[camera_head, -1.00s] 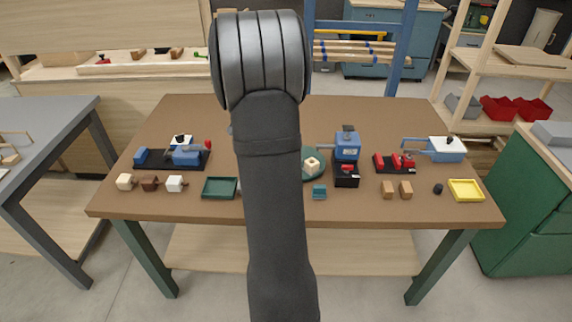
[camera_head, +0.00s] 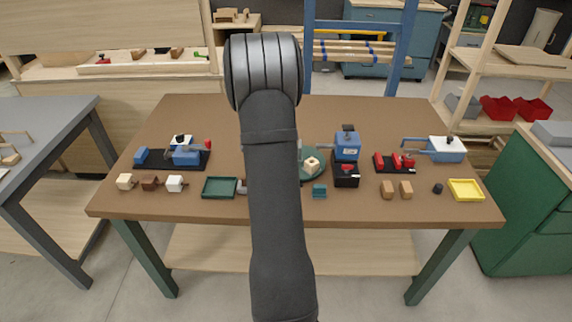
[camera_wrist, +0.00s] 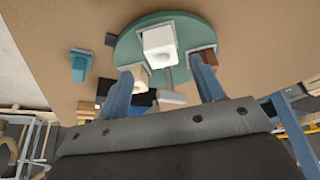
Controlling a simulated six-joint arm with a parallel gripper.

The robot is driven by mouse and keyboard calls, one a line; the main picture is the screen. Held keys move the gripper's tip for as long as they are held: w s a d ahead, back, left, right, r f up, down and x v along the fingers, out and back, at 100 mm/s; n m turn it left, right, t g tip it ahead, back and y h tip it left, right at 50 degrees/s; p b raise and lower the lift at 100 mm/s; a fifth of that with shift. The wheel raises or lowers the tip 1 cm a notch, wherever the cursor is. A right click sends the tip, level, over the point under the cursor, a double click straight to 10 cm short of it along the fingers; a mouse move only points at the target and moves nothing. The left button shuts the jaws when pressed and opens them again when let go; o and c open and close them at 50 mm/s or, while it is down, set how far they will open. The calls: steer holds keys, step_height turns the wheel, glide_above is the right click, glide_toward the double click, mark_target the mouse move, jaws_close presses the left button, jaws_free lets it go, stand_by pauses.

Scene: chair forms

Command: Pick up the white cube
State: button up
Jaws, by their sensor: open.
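In the wrist view a white cube (camera_wrist: 160,42) with a round hollow in its face sits on a green round plate (camera_wrist: 128,47). A cream cube (camera_wrist: 141,76) and a brown block (camera_wrist: 203,55) are on the plate too. My gripper (camera_wrist: 164,86) is open, its two blue fingers apart with nothing clearly held; the white cube appears beyond the fingertips. In the head view my arm hides the gripper and part of the green plate (camera_head: 318,178); a cream cube (camera_head: 312,164) shows there.
A green tray (camera_head: 206,194) and a teal block (camera_head: 319,191) lie near the front edge. A blue machine (camera_head: 347,147) stands right of the plate. Brown blocks (camera_head: 387,190) and a yellow tray (camera_head: 466,197) are at the right. The table's back is clear.

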steer(key=shift+x, duration=2.7)
steer(key=shift+w, duration=0.1)
steer(key=c, duration=1.1)
steer(key=shift+o, duration=0.2)
steer(key=shift+r, duration=0.1)
